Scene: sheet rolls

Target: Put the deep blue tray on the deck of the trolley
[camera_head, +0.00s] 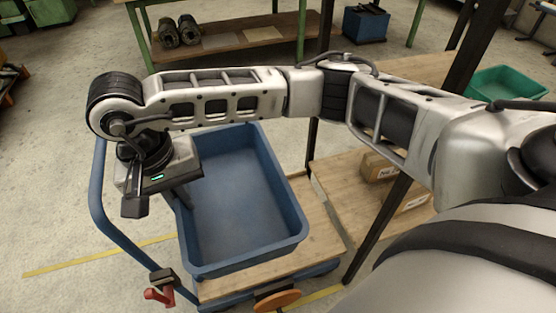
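The deep blue tray (302,225) is empty and appears to rest on the wooden deck of the trolley (322,228). Bare deck shows along its right and near sides. The trolley has a blue tube handle (97,190) on the left. My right gripper (158,203) points down at the tray's left wall, its fingers spread apart. One finger is beside the tray's left rim and the other is farther left, outside the tray. I cannot tell whether a finger touches the tray. My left gripper is not in view.
A dark post (380,225) stands close to the right of the trolley. A wooden shelf with cardboard boxes (378,166) and a green crate (507,84) is on the right. A green-legged workbench (240,38) stands behind.

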